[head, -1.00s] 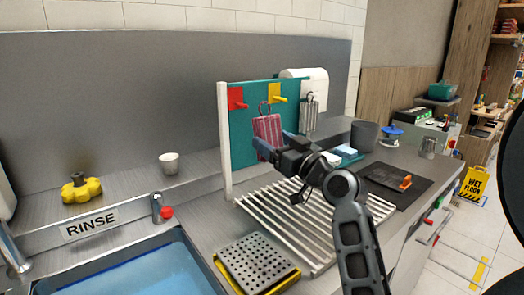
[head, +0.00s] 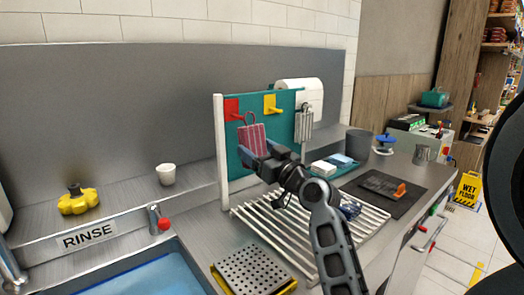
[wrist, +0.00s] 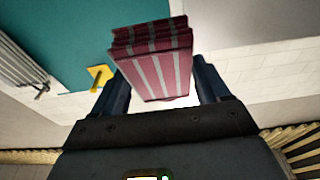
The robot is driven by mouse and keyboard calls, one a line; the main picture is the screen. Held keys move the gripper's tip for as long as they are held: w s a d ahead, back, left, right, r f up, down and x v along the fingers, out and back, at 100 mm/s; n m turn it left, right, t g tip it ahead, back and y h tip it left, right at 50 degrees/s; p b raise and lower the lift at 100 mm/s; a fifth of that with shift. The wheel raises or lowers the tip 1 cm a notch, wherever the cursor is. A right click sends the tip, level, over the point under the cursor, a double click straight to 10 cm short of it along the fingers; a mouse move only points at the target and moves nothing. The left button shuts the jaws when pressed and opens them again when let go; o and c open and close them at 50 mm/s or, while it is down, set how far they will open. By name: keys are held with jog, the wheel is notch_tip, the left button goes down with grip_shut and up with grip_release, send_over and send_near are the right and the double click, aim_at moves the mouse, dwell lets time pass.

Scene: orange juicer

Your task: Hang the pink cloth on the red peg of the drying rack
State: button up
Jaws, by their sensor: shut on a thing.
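The pink cloth (head: 252,139) is striped with grey and has a loop at its top. My gripper (head: 261,157) is shut on the cloth's lower part and holds it upright in front of the teal board of the drying rack (head: 283,133). The cloth also shows between the two fingers in the wrist view (wrist: 158,62). The red peg (head: 235,115) is on a red plate at the board's upper left. The loop is just right of and slightly below the red peg. I cannot tell whether they touch.
The yellow peg (head: 273,108) is right of the red one. A grey striped cloth (head: 304,124) hangs at the board's right end, by a paper roll (head: 300,92). A white post (head: 221,150) stands at the board's left edge. A slatted rack (head: 295,240) lies below my arm.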

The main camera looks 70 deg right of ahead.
jog(key=w+d+f, duration=0.1)
jog(key=w+d, duration=0.2)
jog(key=w, duration=0.2)
dwell(0.8)
jog(key=shift+w+d, duration=0.1)
dwell(0.5)
jog(key=o, duration=0.9)
jog(key=shift+b, duration=0.3)
